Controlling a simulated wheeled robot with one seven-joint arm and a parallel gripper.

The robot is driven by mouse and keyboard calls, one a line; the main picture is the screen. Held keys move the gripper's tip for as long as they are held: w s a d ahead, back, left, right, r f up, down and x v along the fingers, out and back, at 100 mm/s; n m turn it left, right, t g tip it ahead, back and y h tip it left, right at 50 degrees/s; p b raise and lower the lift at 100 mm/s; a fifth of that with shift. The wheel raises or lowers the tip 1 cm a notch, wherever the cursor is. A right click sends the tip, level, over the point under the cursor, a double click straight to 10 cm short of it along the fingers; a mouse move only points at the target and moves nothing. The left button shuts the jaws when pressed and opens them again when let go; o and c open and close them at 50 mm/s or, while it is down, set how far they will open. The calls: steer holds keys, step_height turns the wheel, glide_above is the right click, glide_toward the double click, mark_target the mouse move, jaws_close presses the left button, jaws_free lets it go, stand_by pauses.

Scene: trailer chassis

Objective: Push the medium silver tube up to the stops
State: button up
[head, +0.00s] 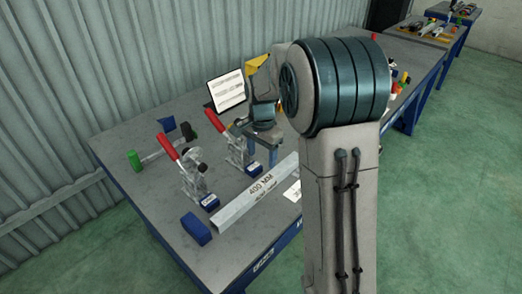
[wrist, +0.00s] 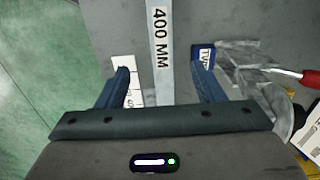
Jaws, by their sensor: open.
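The silver tube marked 400 MM (head: 258,193) lies on the grey bench top, running diagonally in the head view; its far end is hidden behind my arm. In the wrist view the tube (wrist: 158,50) runs up the picture between the fingers. My gripper (wrist: 161,82) is open, with a finger on each side of the tube and visible gaps to both. In the head view my gripper (head: 262,153) hangs beyond the toggle clamps, partly hidden by my arm. Blue labelled blocks (head: 209,202) (head: 252,168) sit beside the clamp bases; I cannot tell whether these are the stops.
Two red-handled toggle clamps (head: 195,168) (head: 238,150) stand behind the tube. A blue block (head: 196,229) lies by the tube's near end. A white display (head: 226,92) stands at the back.

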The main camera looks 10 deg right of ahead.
mark_target(254, 187)
step_height(254, 187, down, 14)
steer(key=shift+w+f+p, duration=0.1)
steer(key=shift+w+p, duration=0.05)
steer(key=shift+p, duration=0.3)
jaws_close()
stand_by(0.5)
steer(key=shift+s+a+b, duration=0.35)
steer(key=shift+s+a, duration=0.3)
steer(key=shift+a, duration=0.35)
stand_by(0.6)
steer(key=shift+w+a, duration=0.25)
steer(key=shift+w, duration=0.05)
